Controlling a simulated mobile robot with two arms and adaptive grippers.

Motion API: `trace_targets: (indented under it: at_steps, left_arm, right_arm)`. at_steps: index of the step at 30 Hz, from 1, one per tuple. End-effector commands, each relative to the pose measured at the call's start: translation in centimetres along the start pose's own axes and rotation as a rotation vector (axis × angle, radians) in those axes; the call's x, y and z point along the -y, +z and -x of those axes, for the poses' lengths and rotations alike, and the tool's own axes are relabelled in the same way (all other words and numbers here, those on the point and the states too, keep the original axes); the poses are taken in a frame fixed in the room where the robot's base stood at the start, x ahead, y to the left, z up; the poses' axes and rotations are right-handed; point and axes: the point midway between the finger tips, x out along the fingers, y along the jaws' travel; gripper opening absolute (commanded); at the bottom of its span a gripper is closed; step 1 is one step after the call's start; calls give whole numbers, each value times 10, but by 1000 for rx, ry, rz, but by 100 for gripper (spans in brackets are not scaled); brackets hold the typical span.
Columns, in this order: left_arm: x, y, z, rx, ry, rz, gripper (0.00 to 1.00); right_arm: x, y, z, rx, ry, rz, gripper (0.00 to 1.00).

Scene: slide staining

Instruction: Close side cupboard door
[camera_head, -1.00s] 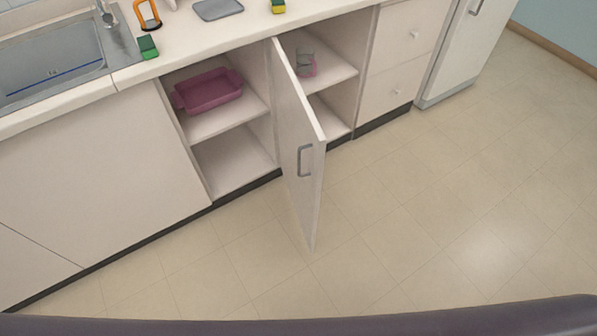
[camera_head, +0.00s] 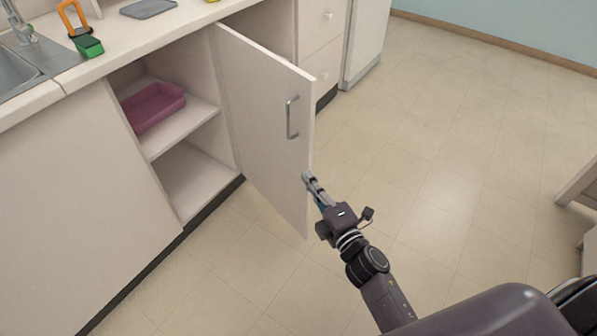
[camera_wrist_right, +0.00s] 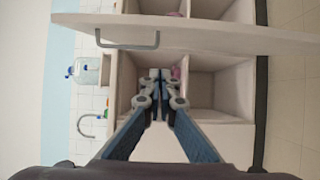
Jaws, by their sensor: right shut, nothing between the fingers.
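The cupboard door (camera_head: 262,125) is white and stands open, swung out from the counter front. My right gripper (camera_head: 308,178) is shut and empty, beside the door's free edge and below the handle. In the right wrist view the shut fingers (camera_wrist_right: 160,76) point toward the cupboard, with the door (camera_wrist_right: 210,35) and its handle (camera_wrist_right: 128,42) across the top. My left gripper is not in view.
White drawers (camera_head: 320,45) are right of the door.

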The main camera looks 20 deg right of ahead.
Motion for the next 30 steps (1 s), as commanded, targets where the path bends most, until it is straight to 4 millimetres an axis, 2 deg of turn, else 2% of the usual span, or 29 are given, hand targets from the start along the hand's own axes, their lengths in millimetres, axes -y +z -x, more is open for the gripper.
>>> trace_targets:
  at_steps: [5, 18, 21, 24, 30]
  left_arm:
    - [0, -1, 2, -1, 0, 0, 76]
    - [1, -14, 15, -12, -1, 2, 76]
    - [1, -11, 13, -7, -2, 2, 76]
    - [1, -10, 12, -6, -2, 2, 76]
    - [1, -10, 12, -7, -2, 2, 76]
  right_arm:
    - [-2, 0, -20, -2, 4, 2, 0]
    - [-1, 0, -103, -1, 1, -3, 0]
    - [-1, 20, -103, 1, -2, 1, 0]
    - [0, 30, -106, 0, -1, -1, 0]
    - [0, 38, -108, -1, -1, -3, 0]
